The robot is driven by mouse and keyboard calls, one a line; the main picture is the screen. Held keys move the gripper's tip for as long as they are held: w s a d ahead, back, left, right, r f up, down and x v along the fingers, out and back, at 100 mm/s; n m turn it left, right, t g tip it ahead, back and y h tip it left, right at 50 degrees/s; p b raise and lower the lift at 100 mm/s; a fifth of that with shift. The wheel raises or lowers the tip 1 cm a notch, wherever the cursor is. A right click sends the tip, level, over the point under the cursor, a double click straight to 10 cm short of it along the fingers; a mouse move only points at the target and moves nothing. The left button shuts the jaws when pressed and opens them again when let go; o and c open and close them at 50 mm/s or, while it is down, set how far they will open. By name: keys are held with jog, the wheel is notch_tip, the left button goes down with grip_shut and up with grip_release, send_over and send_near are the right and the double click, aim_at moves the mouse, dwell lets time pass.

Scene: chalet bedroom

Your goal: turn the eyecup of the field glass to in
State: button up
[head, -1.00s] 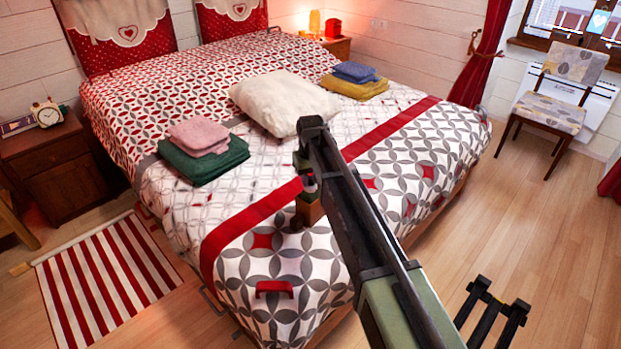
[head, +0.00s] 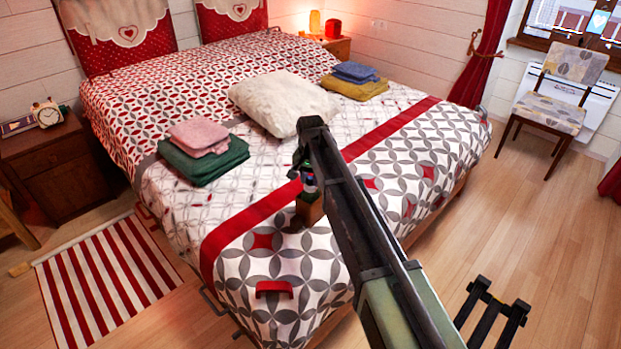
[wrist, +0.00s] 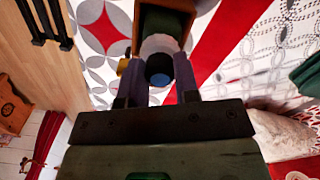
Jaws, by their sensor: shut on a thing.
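The field glass shows in the wrist view as a dark green body (wrist: 165,22) with a pale grey ring and a dark eyecup with a blue face (wrist: 160,70) towards the camera. It is set in a brown wooden block (wrist: 118,46). My gripper (wrist: 159,62) is shut on the eyecup end, one finger on each side. In the head view the field glass (head: 309,181) and its block (head: 310,210) stand on the bed, partly hidden by my arm. My gripper (head: 304,168) is at its top. The eyecup's turn position cannot be read.
The bed (head: 245,262) carries a white pillow (head: 282,102), pink (head: 198,134) and green (head: 205,163) towels at left, and blue (head: 356,71) and yellow (head: 354,88) ones behind. A small red piece (head: 273,288) lies near the front edge. A brass-coloured knob (wrist: 122,67) sits beside the block.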

aim_at(311, 178)
jog(key=m, duration=0.4)
jog(key=shift+m, duration=0.3)
jog(key=m, duration=0.5)
dwell(0.4)
jog(key=o, duration=0.9)
jog(key=shift+o, duration=0.2)
notch_tip(311, 178, up, 11)
jog(key=p, duration=1.1)
